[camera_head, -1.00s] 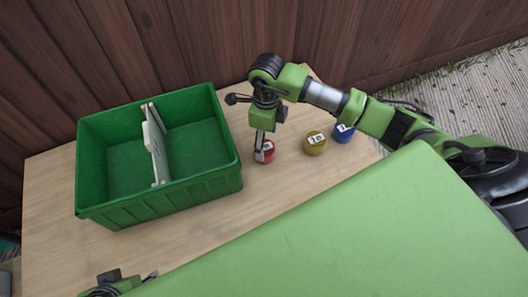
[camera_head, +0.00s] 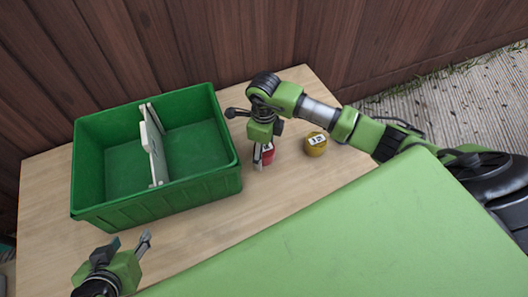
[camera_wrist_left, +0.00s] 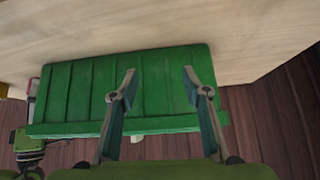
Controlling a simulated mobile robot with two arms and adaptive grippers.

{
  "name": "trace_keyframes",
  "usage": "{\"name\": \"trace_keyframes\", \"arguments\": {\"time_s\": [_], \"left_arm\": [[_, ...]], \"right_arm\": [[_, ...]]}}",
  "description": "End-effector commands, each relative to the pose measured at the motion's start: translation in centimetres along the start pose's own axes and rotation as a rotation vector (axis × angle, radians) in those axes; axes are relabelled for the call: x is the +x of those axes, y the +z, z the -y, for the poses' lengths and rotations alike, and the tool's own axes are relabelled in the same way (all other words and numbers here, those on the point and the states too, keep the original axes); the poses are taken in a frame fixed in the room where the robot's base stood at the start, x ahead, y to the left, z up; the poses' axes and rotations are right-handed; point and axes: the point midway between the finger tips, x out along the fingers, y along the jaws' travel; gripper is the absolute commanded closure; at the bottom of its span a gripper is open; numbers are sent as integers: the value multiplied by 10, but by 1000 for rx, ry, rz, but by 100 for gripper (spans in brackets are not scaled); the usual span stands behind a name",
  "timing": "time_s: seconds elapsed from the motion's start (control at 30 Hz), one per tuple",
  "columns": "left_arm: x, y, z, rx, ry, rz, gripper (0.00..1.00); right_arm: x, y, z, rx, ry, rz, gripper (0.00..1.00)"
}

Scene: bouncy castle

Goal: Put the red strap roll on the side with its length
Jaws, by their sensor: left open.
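The red strap roll (camera_head: 269,154) is on the wooden table, right of the green crate. A finger of my right gripper (camera_head: 263,157) covers its left part, and the gripper points down at it. I cannot tell whether the fingers are closed on it. A white label shows on the roll. The green crate (camera_head: 205,190) has a white divider (camera_head: 152,140) splitting it into left and right compartments; both look empty. My left gripper (camera_head: 131,241) is open and empty, in front of the crate. In the left wrist view its spread fingers (camera_wrist_left: 160,72) show against the crate wall (camera_wrist_left: 85,85).
A yellow roll (camera_head: 316,145) with a white label stands right of the red one, close to my right arm. A wooden fence (camera_head: 200,45) rises behind the table. The table (camera_head: 65,230) is bare left and front of the crate.

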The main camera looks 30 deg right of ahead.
Motion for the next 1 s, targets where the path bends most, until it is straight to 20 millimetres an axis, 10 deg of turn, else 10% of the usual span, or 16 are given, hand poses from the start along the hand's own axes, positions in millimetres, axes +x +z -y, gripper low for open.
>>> {"name": "trace_keyframes", "arguments": {"time_s": [0.27, 0.63, 1.0], "left_arm": [[0, 0, 0, 0, 0, 1, 57], [-2, 4, 0, 0, 0, 21, 57], [-29, 74, 9, -10, -17, 320, 57]], "right_arm": [[0, 0, 0, 0, 0, 0, 83], [-6, 0, 1, 1, -1, 0, 83], [-44, -3, -7, -3, -1, 1, 83]]}}
